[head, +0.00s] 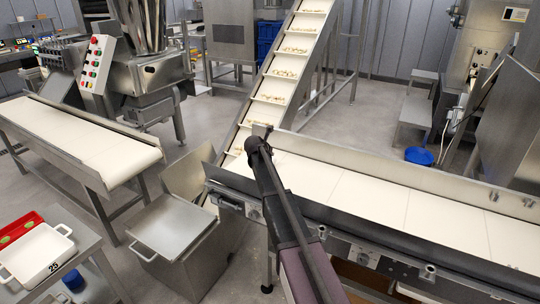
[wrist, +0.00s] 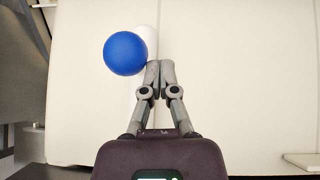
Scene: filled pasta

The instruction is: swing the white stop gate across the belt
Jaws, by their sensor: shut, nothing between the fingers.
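My gripper (wrist: 159,66) is shut and empty over the white belt (wrist: 240,80). A round blue knob (wrist: 125,53) is just left of the fingertips in the wrist view. A white rounded piece (wrist: 148,40) shows beside it, just beyond the fingertips; it looks like part of the stop gate, but its full shape is hidden. I cannot tell whether the fingers touch it. In the head view my gripper (head: 256,147) is at the left end of the belt (head: 345,190), and I cannot make out the gate there.
Metal side rails (head: 400,174) line the belt. An inclined conveyor (head: 285,72) carrying pasta rises behind its left end. A steel bin (head: 176,222) stands left, with another white conveyor (head: 80,135) beyond. A white tray (head: 37,252) lies at the lower left.

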